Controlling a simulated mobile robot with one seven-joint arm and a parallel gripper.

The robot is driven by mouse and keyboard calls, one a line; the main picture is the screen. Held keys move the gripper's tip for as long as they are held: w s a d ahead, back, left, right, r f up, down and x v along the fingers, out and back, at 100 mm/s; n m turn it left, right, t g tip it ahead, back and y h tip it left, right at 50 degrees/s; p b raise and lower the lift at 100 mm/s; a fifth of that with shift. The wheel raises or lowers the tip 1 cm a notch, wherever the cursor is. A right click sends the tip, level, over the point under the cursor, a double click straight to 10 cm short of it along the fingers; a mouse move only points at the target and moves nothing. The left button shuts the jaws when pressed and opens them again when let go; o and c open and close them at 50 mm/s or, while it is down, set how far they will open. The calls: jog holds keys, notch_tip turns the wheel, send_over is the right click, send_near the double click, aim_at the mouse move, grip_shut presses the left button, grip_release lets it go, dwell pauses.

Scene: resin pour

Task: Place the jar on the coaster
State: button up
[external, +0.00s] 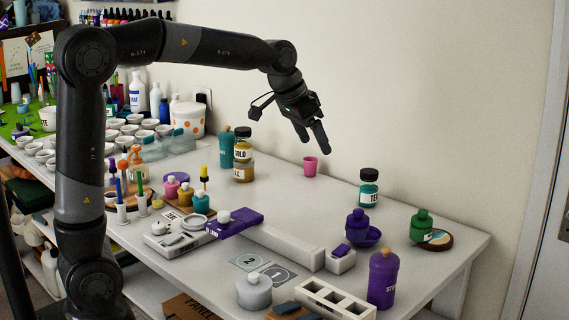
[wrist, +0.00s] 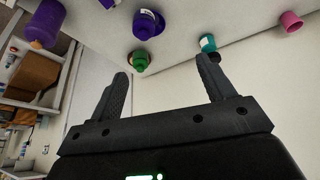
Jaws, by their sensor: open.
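My gripper (external: 311,134) is open and empty, high above the back of the table; its two fingers also show in the wrist view (wrist: 163,75). A teal jar with a black lid and white label (external: 369,188) stands upright at the back right, and shows in the wrist view (wrist: 208,43). A second jar with a black lid, labelled GOLD (external: 243,150), sits on top of another jar at the back left. A round coaster-like disc (external: 440,243) lies near the right edge, with a green bottle (external: 421,226) on or beside it. I cannot tell which jar is meant.
A pink cup (external: 310,166) stands by the wall. Numbered square mats (external: 249,262) lie in the middle front. The table between cup and teal jar is clear.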

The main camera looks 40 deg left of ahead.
jog(key=s+a+f+n, duration=0.1)
jog(key=s+a, duration=0.2)
jog(key=s, duration=0.6)
jog(key=s+a+f+n+y, duration=0.1)
jog(key=s+a, duration=0.3)
jog(key=s, duration=0.5)
jog(key=s+a+f+n+t+y, duration=0.1)
jog(key=s+a+f, duration=0.2)
jog(key=s, duration=0.7)
jog(key=shift+a+f+n, duration=0.15)
jog(key=shift+a+n, duration=0.15)
jog(key=shift+a, duration=0.45)
